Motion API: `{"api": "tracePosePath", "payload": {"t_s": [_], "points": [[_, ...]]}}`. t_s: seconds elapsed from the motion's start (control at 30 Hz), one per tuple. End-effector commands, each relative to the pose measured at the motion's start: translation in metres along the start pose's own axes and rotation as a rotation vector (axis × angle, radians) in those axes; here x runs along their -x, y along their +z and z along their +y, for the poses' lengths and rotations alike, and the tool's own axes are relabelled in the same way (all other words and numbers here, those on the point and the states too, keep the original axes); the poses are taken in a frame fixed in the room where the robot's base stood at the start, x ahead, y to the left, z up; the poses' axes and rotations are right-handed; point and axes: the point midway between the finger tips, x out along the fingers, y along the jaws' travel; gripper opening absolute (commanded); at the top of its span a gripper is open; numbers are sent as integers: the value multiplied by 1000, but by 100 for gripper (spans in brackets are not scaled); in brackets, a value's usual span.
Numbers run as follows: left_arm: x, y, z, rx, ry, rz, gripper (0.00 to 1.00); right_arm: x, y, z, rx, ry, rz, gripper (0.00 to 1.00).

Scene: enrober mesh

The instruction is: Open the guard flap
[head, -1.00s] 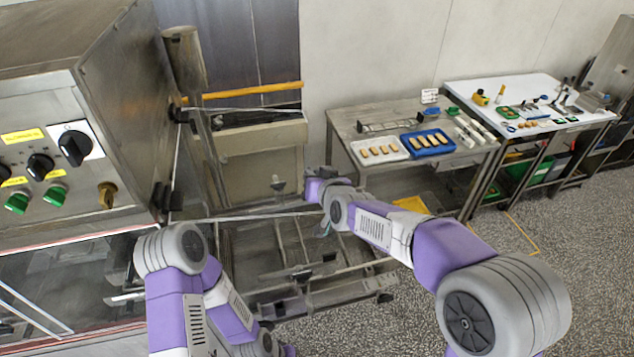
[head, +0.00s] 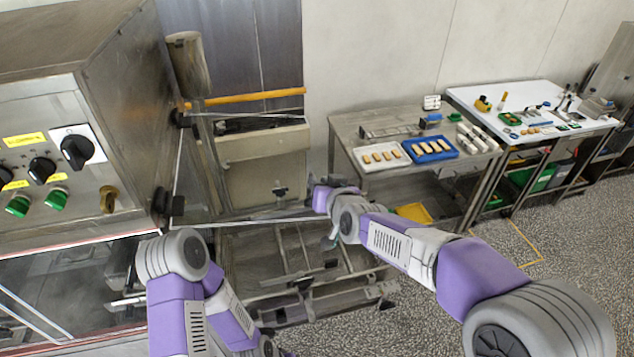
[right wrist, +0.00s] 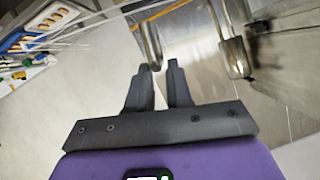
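A clear panel with a reddish edge (head: 62,290) lies below the control box at the lower left of the head view. It may be the guard flap, but I cannot tell for certain, nor whether it is closed. My right gripper (head: 318,194) is beside the machine's metal frame, well to the right of this panel. In the right wrist view its two dark fingers (right wrist: 158,72) stand apart, with a bent metal rod (right wrist: 148,38) beyond the tips. I see nothing held. My left arm is at the lower left of the head view; its gripper is hidden.
The steel control box (head: 125,110) with knobs and green buttons overhangs the left. A metal cylinder (head: 188,65) and a yellow bar (head: 245,97) are behind it. A steel table (head: 352,128) and a white-topped table (head: 470,92) stand right. Speckled floor is free in front.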

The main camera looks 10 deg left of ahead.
Motion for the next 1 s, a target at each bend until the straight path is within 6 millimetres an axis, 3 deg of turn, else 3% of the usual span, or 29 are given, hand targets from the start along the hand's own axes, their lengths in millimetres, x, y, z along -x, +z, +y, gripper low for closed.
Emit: {"api": "tracePosePath", "payload": {"t_s": [0.1, 0.3, 1.0], "points": [[-1, 0, 0, 0, 0, 0, 38, 20, -1, -1, -1, -3, 3, 20], [2, 0, 1, 0, 0, 0, 38, 42, -2, 0, -1, -1, 4, 20], [2, 0, 1, 0, 0, 0, 38, 45, -1, 0, -1, 0, 2, 20]]}}
